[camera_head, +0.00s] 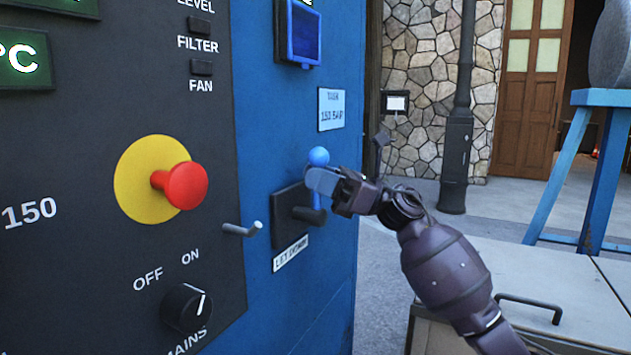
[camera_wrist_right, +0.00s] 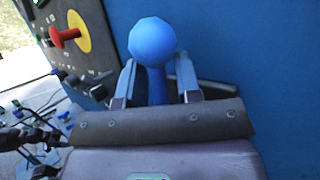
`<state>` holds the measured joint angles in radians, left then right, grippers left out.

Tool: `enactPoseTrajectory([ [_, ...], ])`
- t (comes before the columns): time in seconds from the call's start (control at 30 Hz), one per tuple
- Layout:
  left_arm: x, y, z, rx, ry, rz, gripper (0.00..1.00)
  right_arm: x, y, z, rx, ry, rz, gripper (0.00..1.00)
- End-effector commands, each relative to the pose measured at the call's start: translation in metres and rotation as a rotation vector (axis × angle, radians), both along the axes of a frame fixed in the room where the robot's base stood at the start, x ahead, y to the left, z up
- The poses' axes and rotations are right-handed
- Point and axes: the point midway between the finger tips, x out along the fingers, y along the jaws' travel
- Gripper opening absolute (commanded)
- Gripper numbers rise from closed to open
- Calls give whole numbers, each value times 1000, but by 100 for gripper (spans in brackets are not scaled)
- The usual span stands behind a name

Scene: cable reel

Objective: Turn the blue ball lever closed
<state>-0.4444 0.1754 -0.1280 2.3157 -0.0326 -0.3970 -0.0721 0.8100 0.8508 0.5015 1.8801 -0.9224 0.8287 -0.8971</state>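The blue ball lever (camera_head: 318,157) stands on a dark plate (camera_head: 291,215) on the side of the blue cabinet, its ball at the top. Its ball (camera_wrist_right: 152,41) and stem show large in the right wrist view. My right gripper (camera_head: 322,182) is at the lever, just below the ball. In the wrist view the two fingers of this gripper (camera_wrist_right: 157,72) stand on either side of the stem, with gaps visible, so it looks open around the lever.
A red stop button (camera_head: 182,185) on a yellow disc and a grey peg (camera_head: 243,229) stick out from the cabinet left of the lever. A crate-like box with a handle (camera_head: 530,307) stands at lower right. A blue stand (camera_head: 583,170) is farther back.

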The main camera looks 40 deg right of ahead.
Motion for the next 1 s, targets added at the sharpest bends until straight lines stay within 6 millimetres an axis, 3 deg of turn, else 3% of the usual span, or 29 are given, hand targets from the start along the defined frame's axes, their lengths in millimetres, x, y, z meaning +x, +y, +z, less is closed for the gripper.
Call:
enactPoseTrajectory([
  [0.03, 2, 0, 3, 0, -7, 0, 75, -3, -1, 11, 3, -18, -2, 40],
  [0.77, -1, 0, 0, 0, 2, 0, 75, -1, 0, -2, 1, 3, 4, 40],
  [1.0, 0, 0, 2, -1, -1, 2, 75, -13, -18, -11, 2, 5, 2, 40],
])
